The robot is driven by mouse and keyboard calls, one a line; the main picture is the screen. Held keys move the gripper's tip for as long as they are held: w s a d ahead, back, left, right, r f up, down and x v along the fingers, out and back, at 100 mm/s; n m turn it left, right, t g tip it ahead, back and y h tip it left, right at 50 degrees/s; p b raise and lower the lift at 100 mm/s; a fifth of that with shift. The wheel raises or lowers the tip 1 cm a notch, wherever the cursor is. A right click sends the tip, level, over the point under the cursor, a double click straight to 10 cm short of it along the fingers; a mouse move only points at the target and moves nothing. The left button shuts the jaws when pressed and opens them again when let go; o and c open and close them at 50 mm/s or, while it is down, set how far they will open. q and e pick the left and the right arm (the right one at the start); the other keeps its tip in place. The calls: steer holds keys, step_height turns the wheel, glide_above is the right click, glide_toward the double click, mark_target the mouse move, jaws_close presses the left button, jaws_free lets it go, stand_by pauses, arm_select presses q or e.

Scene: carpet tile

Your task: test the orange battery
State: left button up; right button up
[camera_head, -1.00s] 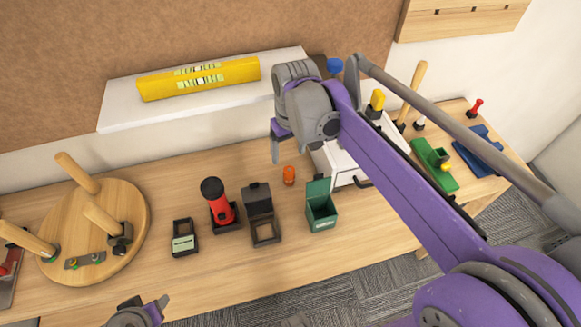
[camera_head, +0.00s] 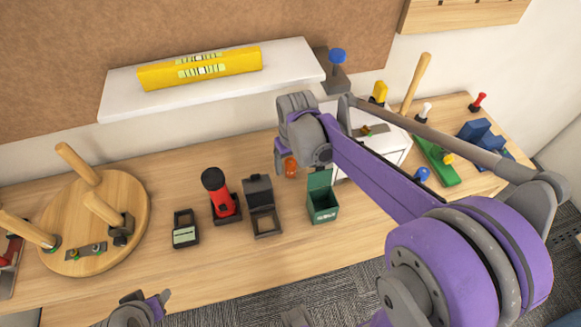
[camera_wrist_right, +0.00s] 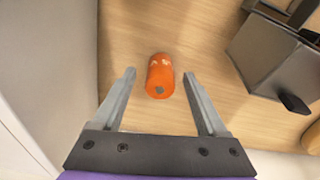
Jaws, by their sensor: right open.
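The orange battery (camera_head: 290,167) stands upright on the wooden table, partly hidden by my right gripper (camera_head: 281,160) in the head view. In the right wrist view the battery (camera_wrist_right: 160,76) shows between the two open fingers, near their tips, with a gap on each side. My right gripper is open and empty. A small black device with a pale display (camera_head: 185,230), seemingly a battery tester, sits on the table to the left. Part of my left gripper (camera_head: 142,308) shows at the bottom left edge; its fingers are not clear.
A red-and-black flashlight (camera_head: 220,196), a black open-lidded box (camera_head: 262,205) and a green open-lidded bin (camera_head: 322,203) stand in front of the battery. A white box (camera_head: 392,150) is close on its right. A round wooden stand (camera_head: 133,192) is at left.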

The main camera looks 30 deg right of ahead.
mark_target(289, 164)
jaws_close()
steer(key=shift+r, duration=0.15)
stand_by(0.4)
steer(key=shift+s+a+r, duration=0.1)
steer(key=shift+a+r, duration=0.05)
steer(key=shift+r, duration=0.1)
step_height(289, 164, up, 11)
steer(key=s+a, duration=1.2)
steer(key=a, duration=0.3)
steer(key=shift+a+f, duration=0.15)
steer(key=shift+a, duration=0.2)
